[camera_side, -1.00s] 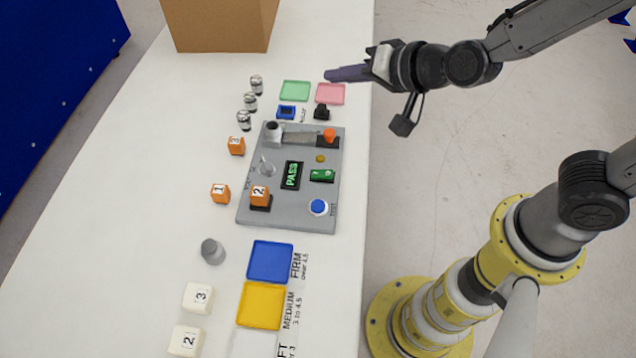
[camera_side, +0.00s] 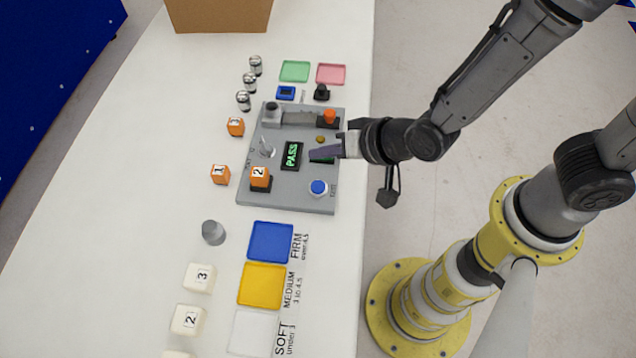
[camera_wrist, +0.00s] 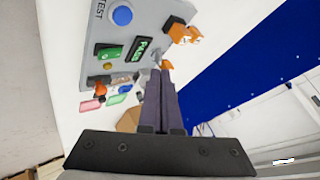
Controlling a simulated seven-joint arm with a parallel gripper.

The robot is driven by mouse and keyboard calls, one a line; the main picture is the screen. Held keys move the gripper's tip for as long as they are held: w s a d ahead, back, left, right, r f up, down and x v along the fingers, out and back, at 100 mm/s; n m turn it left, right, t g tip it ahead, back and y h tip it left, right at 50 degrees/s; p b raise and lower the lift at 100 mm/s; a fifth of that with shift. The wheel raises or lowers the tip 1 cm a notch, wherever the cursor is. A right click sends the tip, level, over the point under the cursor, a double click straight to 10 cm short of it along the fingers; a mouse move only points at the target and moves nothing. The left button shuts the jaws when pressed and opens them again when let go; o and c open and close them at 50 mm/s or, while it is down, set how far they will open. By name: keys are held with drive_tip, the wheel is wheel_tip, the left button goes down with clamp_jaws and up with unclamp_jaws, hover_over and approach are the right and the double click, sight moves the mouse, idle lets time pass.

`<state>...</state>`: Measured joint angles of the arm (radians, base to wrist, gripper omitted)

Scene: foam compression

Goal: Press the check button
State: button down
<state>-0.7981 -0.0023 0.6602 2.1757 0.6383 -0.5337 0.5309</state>
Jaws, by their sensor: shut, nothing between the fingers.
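A grey panel (camera_side: 285,197) lies on the white table. It carries a round blue button (camera_side: 318,188), labelled TEST in the wrist view (camera_wrist: 122,15), and a display (camera_side: 291,155) reading PASS in green. A green switch (camera_side: 328,159) beside the display is partly hidden by my fingers; it shows in the wrist view (camera_wrist: 108,53). No label reading "check" is legible. My gripper (camera_side: 312,154) is shut and empty, its dark fingers reaching over the panel between display and switch, above the blue button in the picture. Its height over the panel is unclear.
An orange block marked 2 (camera_side: 260,177) sits on the panel, and a metal lever (camera_side: 267,148) stands near it. An orange knob (camera_side: 329,116) is at the far end. Blue (camera_side: 270,242) and yellow (camera_side: 261,284) trays lie in front. A cardboard box (camera_side: 220,14) stands behind.

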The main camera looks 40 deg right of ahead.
sight(323, 190)
drive_tip(key=shift+f, duration=4.4)
drive_tip(key=shift+f, duration=0.1)
drive_tip(key=shift+f, duration=0.3)
drive_tip(key=shift+f, duration=0.45)
drive_tip(key=shift+r, duration=0.85)
drive_tip(key=shift+r, duration=2.55)
